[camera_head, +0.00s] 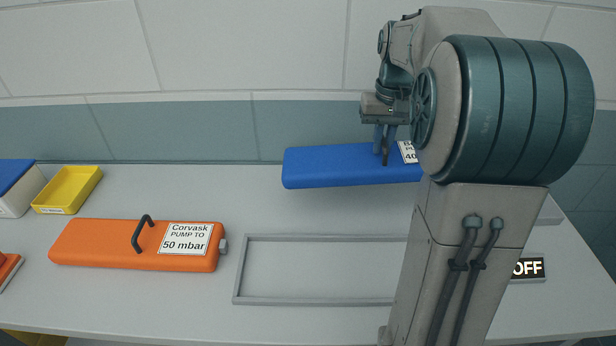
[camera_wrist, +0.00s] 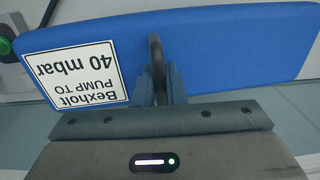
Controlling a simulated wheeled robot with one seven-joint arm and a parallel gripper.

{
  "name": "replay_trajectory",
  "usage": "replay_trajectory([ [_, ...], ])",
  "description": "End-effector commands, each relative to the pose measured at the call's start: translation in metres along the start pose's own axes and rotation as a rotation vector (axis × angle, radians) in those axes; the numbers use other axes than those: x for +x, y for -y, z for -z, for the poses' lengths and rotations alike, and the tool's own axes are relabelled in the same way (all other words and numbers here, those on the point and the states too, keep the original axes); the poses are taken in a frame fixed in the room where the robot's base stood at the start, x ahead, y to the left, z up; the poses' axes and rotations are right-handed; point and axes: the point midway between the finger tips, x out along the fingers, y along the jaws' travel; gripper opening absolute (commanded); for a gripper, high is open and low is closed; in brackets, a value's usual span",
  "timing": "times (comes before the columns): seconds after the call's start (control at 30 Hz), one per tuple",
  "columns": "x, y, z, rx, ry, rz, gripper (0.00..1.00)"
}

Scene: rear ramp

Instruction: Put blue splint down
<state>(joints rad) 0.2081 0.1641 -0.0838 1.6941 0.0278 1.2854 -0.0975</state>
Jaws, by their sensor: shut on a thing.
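The blue splint (camera_head: 330,167) is a long padded block with a white label and a dark handle, held level above the back of the table. My gripper (camera_head: 385,150) is shut on its handle. The wrist view shows the splint (camera_wrist: 215,45) close up, with its handle between the fingers of my gripper (camera_wrist: 160,85). Its label reads Bexholt, PUMP TO 40 mbar, upside down there. My arm hides the splint's right end in the head view.
An orange splint (camera_head: 135,244) labelled Corvask, 50 mbar, lies on the left of the table. A grey rectangular frame (camera_head: 320,300), empty where visible, lies at centre. A yellow tray (camera_head: 68,188) stands back left. An OFF sign (camera_head: 528,269) is at right.

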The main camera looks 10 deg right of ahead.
Motion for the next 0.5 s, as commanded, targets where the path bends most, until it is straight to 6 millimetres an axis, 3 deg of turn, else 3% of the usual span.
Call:
replay_trajectory([
  [0.33,0.004,0.005,-0.013,0.001,-0.003,0.063,0.0],
  [0.5,0.012,0.026,-0.011,-0.009,0.001,0.088,0.0],
])
